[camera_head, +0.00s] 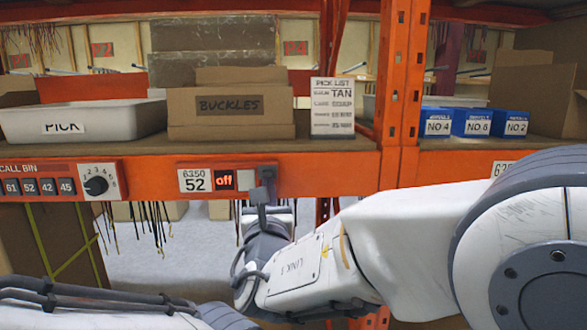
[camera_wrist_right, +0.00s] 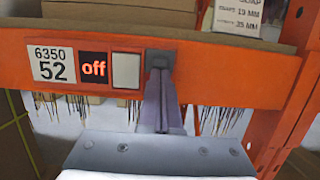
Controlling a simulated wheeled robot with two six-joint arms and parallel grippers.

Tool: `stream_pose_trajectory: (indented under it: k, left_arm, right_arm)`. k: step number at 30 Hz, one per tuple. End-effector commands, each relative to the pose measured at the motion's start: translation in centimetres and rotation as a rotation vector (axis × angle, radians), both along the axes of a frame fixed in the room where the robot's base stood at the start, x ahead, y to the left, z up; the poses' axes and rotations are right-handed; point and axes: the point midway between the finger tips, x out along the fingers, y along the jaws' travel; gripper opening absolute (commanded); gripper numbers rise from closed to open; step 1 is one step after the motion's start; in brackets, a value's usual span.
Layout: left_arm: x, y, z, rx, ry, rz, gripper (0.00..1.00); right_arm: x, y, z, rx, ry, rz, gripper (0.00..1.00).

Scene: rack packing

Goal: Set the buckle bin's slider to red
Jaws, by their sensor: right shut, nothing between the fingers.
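The cardboard buckle bin (camera_head: 230,105), marked BUCKLES, stands on the shelf in the head view. On the orange beam below it are the label 6350 52 (camera_head: 194,180), a red window reading "off" (camera_head: 223,180) and a pale square plate (camera_head: 243,180), apparently part of the slider. The wrist view shows the "off" window (camera_wrist_right: 94,67) and pale plate (camera_wrist_right: 126,70) too. My right gripper (camera_head: 266,178) is shut and empty, its tips (camera_wrist_right: 160,62) at the beam just right of the plate. I cannot tell whether they touch it. My left gripper is out of view.
A grey PICK tray (camera_head: 85,122) and a pick list card (camera_head: 332,106) flank the bin. An orange upright (camera_head: 402,90) stands to the right, with blue numbered boxes (camera_head: 478,122) beyond. A CALL BIN panel with a dial (camera_head: 97,184) is on the beam's left.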

Motion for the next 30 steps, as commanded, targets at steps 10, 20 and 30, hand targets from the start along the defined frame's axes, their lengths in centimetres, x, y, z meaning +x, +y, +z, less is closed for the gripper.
stream_pose_trajectory:
  k: [10, 20, 30]
  left_arm:
    - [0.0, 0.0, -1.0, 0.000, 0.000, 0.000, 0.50]
    - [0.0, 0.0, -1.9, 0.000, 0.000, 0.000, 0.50]
    - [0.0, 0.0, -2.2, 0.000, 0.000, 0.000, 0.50]
  right_arm:
    - [-1.7, -3.4, 6.8, 0.015, -0.038, -0.006, 0.00]
    - [-4.4, -8.8, 10.0, 0.009, -0.027, -0.006, 0.00]
    - [-5.2, -10.5, 11.0, 0.006, -0.018, -0.001, 0.00]
